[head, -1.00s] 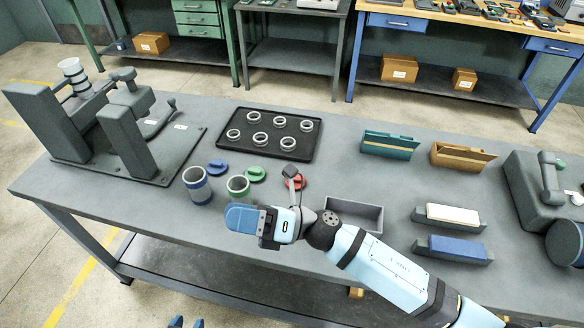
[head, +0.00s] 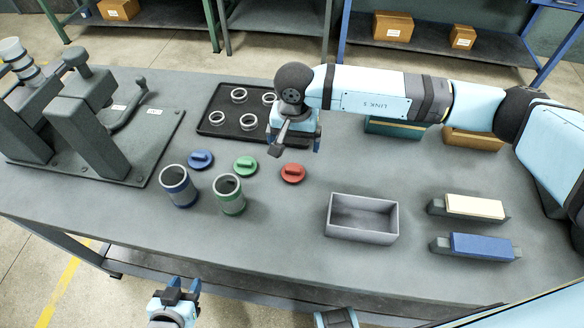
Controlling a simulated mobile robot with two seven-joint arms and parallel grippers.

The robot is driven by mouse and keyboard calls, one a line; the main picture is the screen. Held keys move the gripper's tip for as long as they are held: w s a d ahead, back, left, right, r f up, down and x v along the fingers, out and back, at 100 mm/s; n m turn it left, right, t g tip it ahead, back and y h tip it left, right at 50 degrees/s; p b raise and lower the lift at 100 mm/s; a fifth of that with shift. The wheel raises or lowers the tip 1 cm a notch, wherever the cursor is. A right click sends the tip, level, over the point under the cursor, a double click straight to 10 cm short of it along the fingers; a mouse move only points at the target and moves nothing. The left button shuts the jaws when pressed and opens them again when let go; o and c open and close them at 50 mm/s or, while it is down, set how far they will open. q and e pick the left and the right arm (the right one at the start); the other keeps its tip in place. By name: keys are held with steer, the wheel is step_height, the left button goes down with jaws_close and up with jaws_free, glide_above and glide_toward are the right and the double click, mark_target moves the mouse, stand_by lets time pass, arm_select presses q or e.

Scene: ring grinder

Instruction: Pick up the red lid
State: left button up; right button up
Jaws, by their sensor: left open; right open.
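The red lid (head: 293,173), a round disc with a raised grip on top, lies on the grey table in the head view. My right gripper (head: 294,146) hangs just behind and above the lid in the picture, pointing down and apart from it. It is open, and its wrist partly hides its fingers. My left gripper (head: 181,290) is open and empty at the bottom edge, in front of the table. A green lid (head: 245,166) and a blue lid (head: 201,160) lie to the left of the red lid.
Two cups, one blue-banded (head: 178,187) and one green-banded (head: 229,195), stand in front of the lids. A grey open box (head: 361,218) is at right. A black tray (head: 207,127) of rings lies behind. A grey machine (head: 95,130) fills the left.

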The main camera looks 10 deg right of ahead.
mark_target(293, 167)
step_height(293, 167, down, 6)
steer(key=shift+f+p, duration=0.1)
steer(key=shift+p, duration=0.2)
steer(key=shift+w+f+p, duration=0.2)
steer(key=shift+f+p, duration=0.45)
steer(key=shift+f, duration=1.95)
steer(key=c, duration=1)
